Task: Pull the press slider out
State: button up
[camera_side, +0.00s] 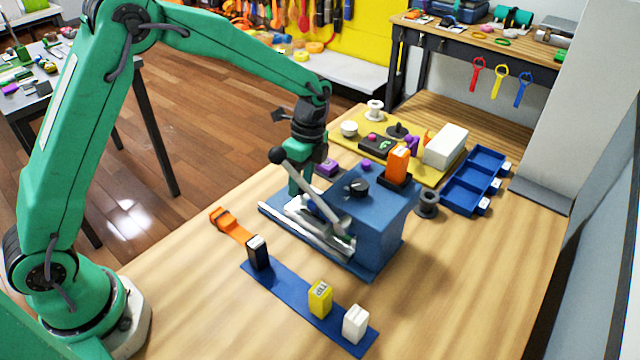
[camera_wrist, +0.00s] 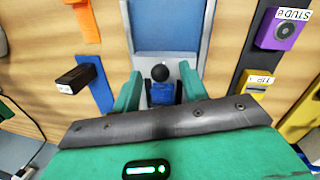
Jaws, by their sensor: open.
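The blue press (camera_side: 375,220) stands on the table with pale metal rails (camera_side: 305,232) along its front and a slanted metal lever (camera_side: 315,190) tipped by a black ball. My gripper (camera_side: 298,192) is low over the rails, behind the lever, and partly hidden by it. In the wrist view my gripper (camera_wrist: 159,84) is open, with a black ball knob (camera_wrist: 160,73) and a small blue block (camera_wrist: 162,93) showing between its fingers. A pale grey plate (camera_wrist: 165,62) lies beyond the knob. I cannot tell whether the fingers touch anything, or which part exactly is the slider.
A blue strip (camera_side: 285,288) holding black (camera_side: 258,252), yellow (camera_side: 320,299) and white (camera_side: 355,323) blocks lies in front of the press. An orange strap (camera_side: 232,226) lies left. A yellow board (camera_side: 350,140) and blue tray (camera_side: 462,205) are behind. The table's right front is clear.

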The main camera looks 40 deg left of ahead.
jog(key=shift+f, duration=0.3)
jog(key=shift+c, duration=0.4)
grip_shut()
jog(key=shift+h, duration=0.3)
jog(key=a, duration=1.1)
jog(key=shift+a+r, duration=0.1)
jog(key=shift+a, duration=0.2)
jog(key=shift+c, duration=0.6)
grip_release()
jog(key=shift+o, duration=1)
jog(key=shift+d, duration=0.1)
